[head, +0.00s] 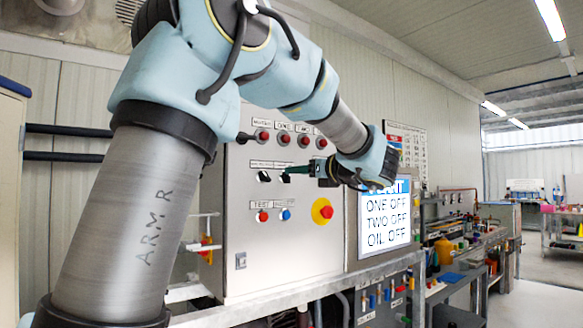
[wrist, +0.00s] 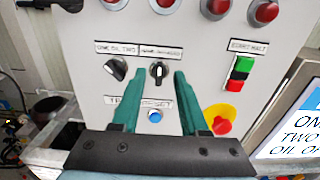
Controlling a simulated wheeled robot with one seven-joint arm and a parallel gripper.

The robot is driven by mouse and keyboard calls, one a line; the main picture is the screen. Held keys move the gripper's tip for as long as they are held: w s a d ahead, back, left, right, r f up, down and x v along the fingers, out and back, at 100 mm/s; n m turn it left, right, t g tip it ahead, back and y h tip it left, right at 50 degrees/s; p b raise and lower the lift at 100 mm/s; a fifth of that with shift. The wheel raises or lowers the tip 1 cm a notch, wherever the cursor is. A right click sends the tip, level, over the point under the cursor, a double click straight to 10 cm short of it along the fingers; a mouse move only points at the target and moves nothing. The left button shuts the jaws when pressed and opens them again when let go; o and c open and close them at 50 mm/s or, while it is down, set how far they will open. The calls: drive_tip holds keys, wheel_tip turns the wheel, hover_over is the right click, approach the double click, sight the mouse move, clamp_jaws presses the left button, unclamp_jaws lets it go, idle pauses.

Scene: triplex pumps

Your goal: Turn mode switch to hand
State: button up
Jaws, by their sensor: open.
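The grey control panel (head: 270,245) has two black selector knobs. The right knob (wrist: 159,74), under a label too small to read for sure, is probably the mode switch; its pale mark points about straight up. The left knob (wrist: 116,68), labelled like "ONE OIL TWO", is turned at a slant. My gripper (wrist: 157,80) is open, its two green fingers reaching toward the panel on either side of the right knob. Whether the fingers touch it cannot be told. In the head view, my gripper (head: 292,172) is at the right knob and partly hides it.
Red lamps (head: 284,139) run above the knobs. A blue button (wrist: 155,116) sits below, between the fingers. A red-on-yellow emergency stop (wrist: 222,122) and green-and-red start/halt buttons (wrist: 240,72) are at the right. A lit screen (head: 386,215) stands right of the panel.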

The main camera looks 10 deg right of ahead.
sight(287, 177)
drive_tip(key=shift+p+x, duration=0.4)
drive_tip(key=shift+x, duration=1.5)
drive_tip(key=shift+c, duration=0.4)
clamp_jaws()
